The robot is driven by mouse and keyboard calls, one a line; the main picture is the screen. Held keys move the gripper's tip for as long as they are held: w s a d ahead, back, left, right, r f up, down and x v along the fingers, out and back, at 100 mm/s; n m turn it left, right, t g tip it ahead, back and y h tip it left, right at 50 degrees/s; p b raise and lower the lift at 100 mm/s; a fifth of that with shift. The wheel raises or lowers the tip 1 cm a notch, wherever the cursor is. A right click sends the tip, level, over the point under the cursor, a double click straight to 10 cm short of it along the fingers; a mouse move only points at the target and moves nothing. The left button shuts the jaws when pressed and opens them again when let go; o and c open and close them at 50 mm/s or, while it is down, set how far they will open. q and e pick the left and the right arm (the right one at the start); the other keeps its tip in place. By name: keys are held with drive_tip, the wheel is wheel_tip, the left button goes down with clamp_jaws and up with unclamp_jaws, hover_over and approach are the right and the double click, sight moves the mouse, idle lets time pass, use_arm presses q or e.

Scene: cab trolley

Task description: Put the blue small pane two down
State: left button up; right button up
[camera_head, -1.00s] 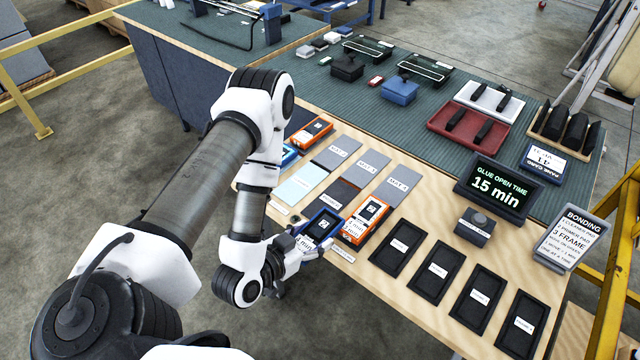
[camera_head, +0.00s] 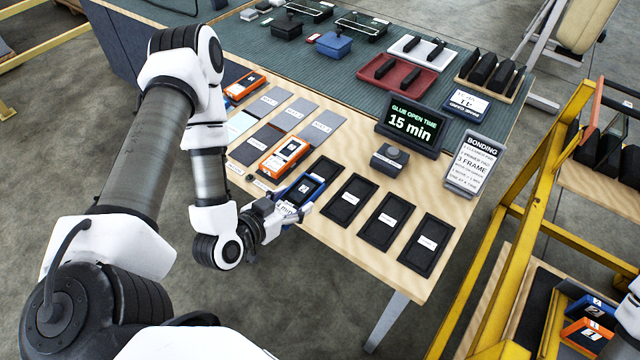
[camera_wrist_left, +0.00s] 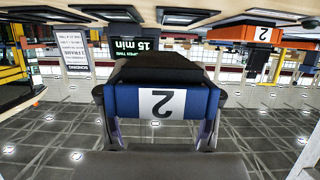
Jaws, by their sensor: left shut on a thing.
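The blue small pane two (camera_head: 300,192) has a blue frame and a dark face. My left gripper (camera_head: 279,208) is shut on its near end. The pane is at the leftmost black tray (camera_head: 326,170) and hides part of it; I cannot tell whether it touches the tray. In the left wrist view, the pane's blue edge (camera_wrist_left: 118,102) with a white label "2" shows between the fingers. My right gripper is not in view.
More black trays (camera_head: 345,216) lie to the right along the front edge. An orange pane (camera_head: 285,155) lies just behind left. A timer display (camera_head: 411,123) and a bonding sign (camera_head: 473,163) stand behind. A yellow trolley frame (camera_head: 505,235) stands right, with blue and orange panes (camera_head: 592,335).

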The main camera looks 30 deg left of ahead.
sight(304, 181)
use_arm(q)
drive_tip(key=b+x, duration=0.1)
drive_tip(key=x, duration=0.1)
drive_tip(key=a+b+x, duration=0.1)
drive_tip(key=b+x, duration=0.1)
drive_tip(key=shift+w, duration=0.5)
drive_tip(key=shift+w+r+p, duration=0.35)
drive_tip(key=shift+w+p, duration=0.05)
drive_tip(key=shift+w, duration=0.2)
drive_tip(key=shift+w+r+p, duration=0.35)
drive_tip(key=shift+w, duration=0.25)
drive_tip(key=w, duration=0.1)
drive_tip(key=w+a+f, duration=0.1)
drive_tip(key=w, duration=0.3)
drive_tip(key=shift+w+a+f+p, duration=0.15)
drive_tip(key=shift+a+p, duration=0.25)
wheel_tip(304, 181, down, 3)
drive_tip(key=shift+d, duration=0.15)
drive_tip(key=shift+f, duration=0.3)
drive_tip(key=o, duration=1.3)
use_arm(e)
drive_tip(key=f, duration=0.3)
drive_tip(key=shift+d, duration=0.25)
